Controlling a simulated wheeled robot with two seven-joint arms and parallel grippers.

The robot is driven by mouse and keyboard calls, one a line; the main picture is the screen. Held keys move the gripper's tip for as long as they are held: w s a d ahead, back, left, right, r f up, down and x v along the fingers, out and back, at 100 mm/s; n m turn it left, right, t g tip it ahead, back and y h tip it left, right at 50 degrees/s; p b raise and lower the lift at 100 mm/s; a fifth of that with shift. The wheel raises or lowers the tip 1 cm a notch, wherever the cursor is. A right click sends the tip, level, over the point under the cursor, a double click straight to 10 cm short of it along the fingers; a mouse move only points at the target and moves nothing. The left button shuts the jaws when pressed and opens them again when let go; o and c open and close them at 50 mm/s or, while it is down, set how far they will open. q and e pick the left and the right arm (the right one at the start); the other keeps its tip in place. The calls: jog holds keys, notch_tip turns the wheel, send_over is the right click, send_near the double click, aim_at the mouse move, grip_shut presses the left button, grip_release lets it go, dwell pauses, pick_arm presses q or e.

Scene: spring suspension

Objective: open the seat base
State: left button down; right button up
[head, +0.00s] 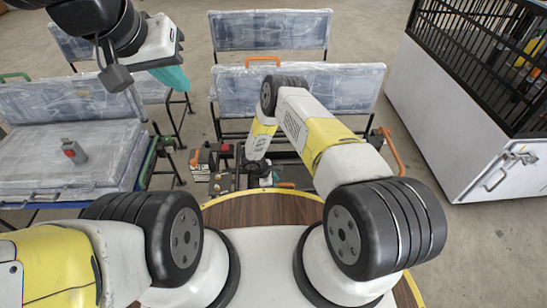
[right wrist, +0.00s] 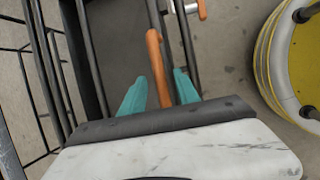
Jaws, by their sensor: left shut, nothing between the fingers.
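Gaps show between the fingers and the lever. The head view does not show the right fingertips clearly. My left gripper (head: 174,78) is shut and empty, raised at the upper left, well apart from the middle seat.
A wrapped seat (head: 50,160) at the left has a small red-and-grey device (head: 73,151) on it. An orange curved lever (head: 391,150) stands at the right of the middle frame. A white cabinet with a black cage (head: 440,110) is at the right. Bare floor lies between.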

grip_shut()
jog(key=shift+w+r, duration=0.1)
dwell(1.2)
